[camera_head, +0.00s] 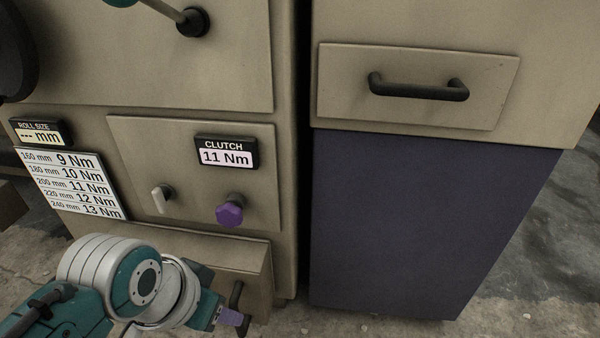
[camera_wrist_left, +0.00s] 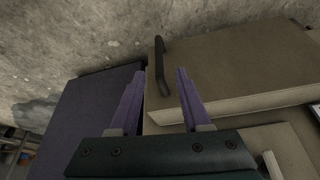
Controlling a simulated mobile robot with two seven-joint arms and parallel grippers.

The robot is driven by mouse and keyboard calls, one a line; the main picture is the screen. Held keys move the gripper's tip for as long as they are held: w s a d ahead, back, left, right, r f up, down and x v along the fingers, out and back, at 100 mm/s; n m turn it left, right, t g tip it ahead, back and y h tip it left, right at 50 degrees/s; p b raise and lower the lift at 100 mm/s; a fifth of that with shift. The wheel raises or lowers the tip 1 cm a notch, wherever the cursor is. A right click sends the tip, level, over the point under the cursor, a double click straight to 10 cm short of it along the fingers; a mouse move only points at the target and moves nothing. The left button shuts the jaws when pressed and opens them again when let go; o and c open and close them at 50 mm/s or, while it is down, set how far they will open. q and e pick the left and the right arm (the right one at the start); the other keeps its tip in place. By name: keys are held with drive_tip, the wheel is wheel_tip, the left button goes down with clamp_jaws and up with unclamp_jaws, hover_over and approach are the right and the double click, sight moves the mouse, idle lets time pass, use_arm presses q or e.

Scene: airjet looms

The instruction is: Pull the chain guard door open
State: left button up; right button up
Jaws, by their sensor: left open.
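The chain guard door appears to be the low beige panel (camera_head: 220,262) at the bottom of the left cabinet; its label is not visible. It carries a dark upright bar handle (camera_head: 237,294) near its right edge. In the left wrist view the panel (camera_wrist_left: 235,70) fills the upper right, with the handle (camera_wrist_left: 160,68) at its left end. My left gripper (camera_head: 238,319) is beside the handle's lower end in the head view. Its purple fingers (camera_wrist_left: 158,80) are open, with the handle appearing between their tips. I cannot tell whether they touch it. My right gripper is not in view.
Above the door is a panel with a white switch (camera_head: 161,198), a purple knob (camera_head: 230,211) and a clutch display (camera_head: 226,152). A dark blue panel (camera_head: 420,225) stands to the right, below a beige drawer-like front with a black handle (camera_head: 418,88). Concrete floor lies below.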

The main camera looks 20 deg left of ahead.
sight(241, 332)
use_arm(q)
drive_tip(key=b+x, duration=0.6)
drive_tip(key=x, duration=0.1)
drive_tip(key=shift+d+f, duration=0.15)
drive_tip(key=shift+f, duration=0.1)
drive_tip(key=shift+w+f+b, duration=0.2)
drive_tip(key=shift+f+b, duration=0.1)
drive_tip(key=shift+b, duration=0.1)
drive_tip(key=shift+c, duration=0.3)
drive_tip(key=shift+c, duration=0.8)
clamp_jaws()
